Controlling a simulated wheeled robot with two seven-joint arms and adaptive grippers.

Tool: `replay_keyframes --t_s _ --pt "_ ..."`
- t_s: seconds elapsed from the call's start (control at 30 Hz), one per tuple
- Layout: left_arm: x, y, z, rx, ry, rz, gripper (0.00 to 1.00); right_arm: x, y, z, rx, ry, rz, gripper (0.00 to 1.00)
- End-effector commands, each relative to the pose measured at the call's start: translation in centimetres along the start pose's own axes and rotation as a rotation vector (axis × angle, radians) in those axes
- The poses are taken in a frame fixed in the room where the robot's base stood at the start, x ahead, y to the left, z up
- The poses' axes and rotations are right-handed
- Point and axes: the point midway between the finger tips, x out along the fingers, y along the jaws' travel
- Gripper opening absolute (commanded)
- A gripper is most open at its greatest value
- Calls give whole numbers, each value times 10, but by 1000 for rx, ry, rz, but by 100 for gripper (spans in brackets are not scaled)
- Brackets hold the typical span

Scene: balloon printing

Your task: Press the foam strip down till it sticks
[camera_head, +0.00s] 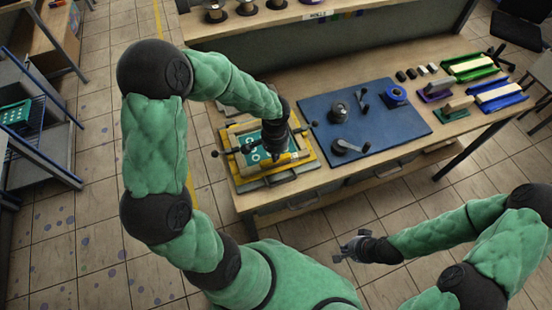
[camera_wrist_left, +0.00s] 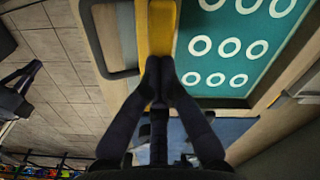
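A yellow screen frame (camera_head: 243,181) with a teal printed panel (camera_head: 247,157) stands at the left end of the workbench. White rings on the teal panel (camera_wrist_left: 248,45) show in the left wrist view. My left gripper (camera_head: 275,157) points down over the frame. In the left wrist view its fingertips (camera_wrist_left: 159,62) meet, with nothing visible between them, over the yellow frame bar (camera_wrist_left: 161,28). I cannot tell whether they touch the bar. I cannot clearly pick out the foam strip. My right gripper (camera_head: 350,246) is empty and open in front of the bench, away from the frame.
A blue mat (camera_head: 400,139) with dark metal tools lies right of the frame. Small blocks (camera_head: 422,71) and coloured trays (camera_head: 470,67) with pale bars stand farther right. A raised shelf (camera_head: 330,14) runs along the back. The floor before the bench is clear.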

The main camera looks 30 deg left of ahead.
Motion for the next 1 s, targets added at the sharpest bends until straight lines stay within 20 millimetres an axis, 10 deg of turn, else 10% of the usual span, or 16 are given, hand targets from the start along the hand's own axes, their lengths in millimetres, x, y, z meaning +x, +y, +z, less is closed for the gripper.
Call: replay_keyframes --t_s 1.0 --pt "-56 0 0 1 -1 0 0 -40 -14 2 0 0 0 0"
